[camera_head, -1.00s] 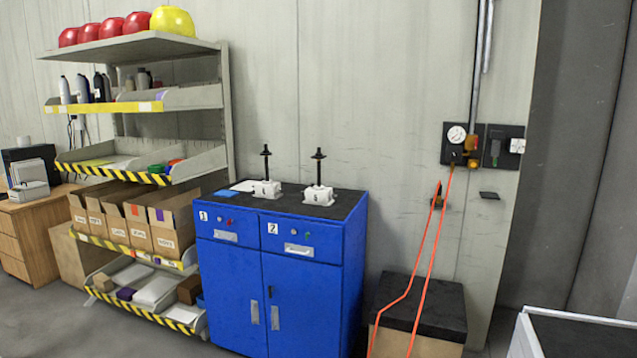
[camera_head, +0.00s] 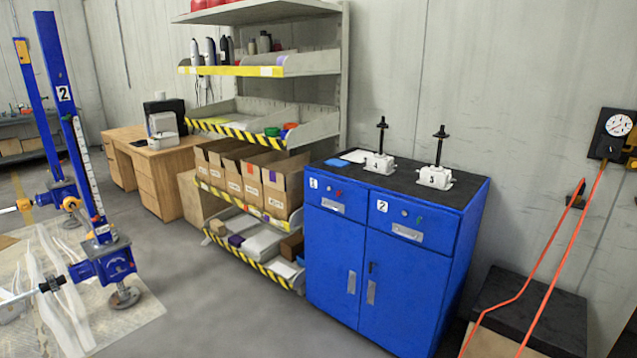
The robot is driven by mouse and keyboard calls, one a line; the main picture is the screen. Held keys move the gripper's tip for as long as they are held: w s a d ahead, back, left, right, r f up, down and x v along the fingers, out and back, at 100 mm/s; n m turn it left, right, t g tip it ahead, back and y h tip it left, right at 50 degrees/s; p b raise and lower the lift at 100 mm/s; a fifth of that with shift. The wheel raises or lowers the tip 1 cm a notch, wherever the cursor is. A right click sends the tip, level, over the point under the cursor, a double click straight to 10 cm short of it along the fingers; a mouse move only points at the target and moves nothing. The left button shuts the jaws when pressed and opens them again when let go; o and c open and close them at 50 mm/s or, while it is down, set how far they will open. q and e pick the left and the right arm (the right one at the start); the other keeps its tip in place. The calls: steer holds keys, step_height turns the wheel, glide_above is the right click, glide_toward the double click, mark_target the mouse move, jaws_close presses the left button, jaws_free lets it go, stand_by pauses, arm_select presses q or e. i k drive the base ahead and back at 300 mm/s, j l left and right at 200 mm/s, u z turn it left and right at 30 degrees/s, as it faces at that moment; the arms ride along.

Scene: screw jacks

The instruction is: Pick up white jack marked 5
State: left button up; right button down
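Two white jacks with upright black screws stand on the black top of the blue cabinet (camera_head: 341,280). The left white jack (camera_head: 379,163) carries a mark that looks like 4. The right white jack (camera_head: 435,178) carries a small mark that could be 3 or 5; I cannot read it surely. Both stand upright and apart from each other. Neither of my grippers is in view.
A grey shelf rack with boxes (camera_head: 254,185) stands left of the cabinet. Blue jack posts marked 2 (camera_head: 72,130) stand at the left. Orange cables (camera_head: 560,262) hang over a black-topped box (camera_head: 535,305) at right. Grey floor (camera_head: 235,315) before the cabinet is clear.

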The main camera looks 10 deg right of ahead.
mark_target(435, 177)
steer(key=i, duration=1.75)
